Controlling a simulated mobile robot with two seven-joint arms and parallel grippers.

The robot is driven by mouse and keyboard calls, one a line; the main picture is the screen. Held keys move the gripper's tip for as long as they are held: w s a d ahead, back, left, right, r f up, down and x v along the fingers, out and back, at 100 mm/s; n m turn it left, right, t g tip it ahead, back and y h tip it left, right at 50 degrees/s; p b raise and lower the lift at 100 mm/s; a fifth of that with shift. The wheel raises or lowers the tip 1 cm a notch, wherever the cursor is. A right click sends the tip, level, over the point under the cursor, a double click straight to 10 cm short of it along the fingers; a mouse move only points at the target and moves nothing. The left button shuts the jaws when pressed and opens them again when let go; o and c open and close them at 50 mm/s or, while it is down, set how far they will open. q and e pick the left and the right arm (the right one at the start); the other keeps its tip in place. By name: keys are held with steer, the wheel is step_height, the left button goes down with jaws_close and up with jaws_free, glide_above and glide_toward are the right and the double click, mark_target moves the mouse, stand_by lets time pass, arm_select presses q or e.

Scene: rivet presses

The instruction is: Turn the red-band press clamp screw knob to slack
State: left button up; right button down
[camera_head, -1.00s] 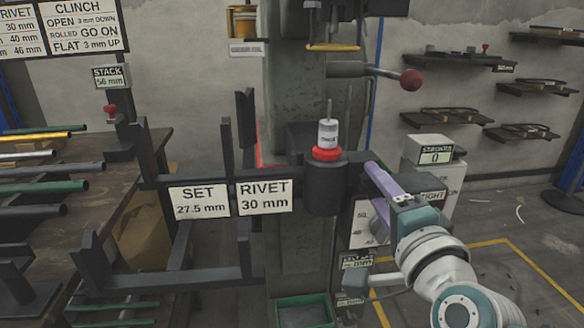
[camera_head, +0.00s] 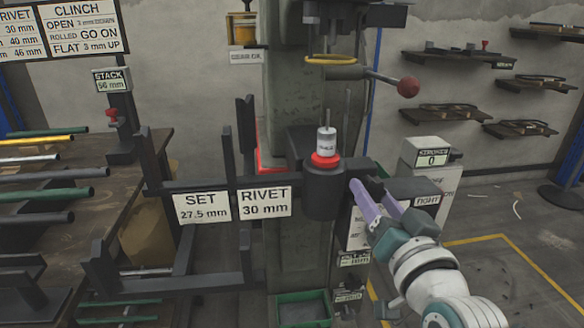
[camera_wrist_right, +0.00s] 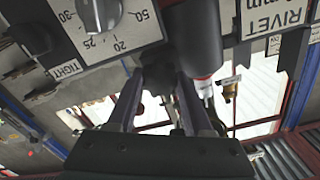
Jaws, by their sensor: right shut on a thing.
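My right gripper (camera_head: 370,190) is at the right side of the press, just below the dark arm beside the anvil (camera_head: 324,195). Its two purple-grey fingers show side by side. In the right wrist view the fingertips (camera_wrist_right: 157,80) close around a dark part that looks like the clamp screw knob (camera_wrist_right: 157,74); its shape is mostly hidden. The knob cannot be made out in the head view. A red band (camera_head: 325,160) rings the anvil under a white labelled cylinder (camera_head: 326,141). A TIGHT sign (camera_wrist_right: 66,69) shows in the wrist view. My left gripper is not in view.
A numbered dial (camera_wrist_right: 100,14) sits near the fingers in the wrist view. SET (camera_head: 201,207) and RIVET (camera_head: 264,202) signs hang left of the anvil. A green tray (camera_head: 303,308) is below.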

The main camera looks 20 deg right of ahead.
steer(key=n, duration=0.4)
steer(key=shift+r+n+p, duration=0.1)
steer(key=shift+n+p, duration=0.2)
stand_by(0.3)
steer(key=shift+c, duration=1.5)
jaws_free()
steer(key=p+v, duration=0.2)
steer(key=v, duration=0.8)
steer(key=shift+w, duration=0.1)
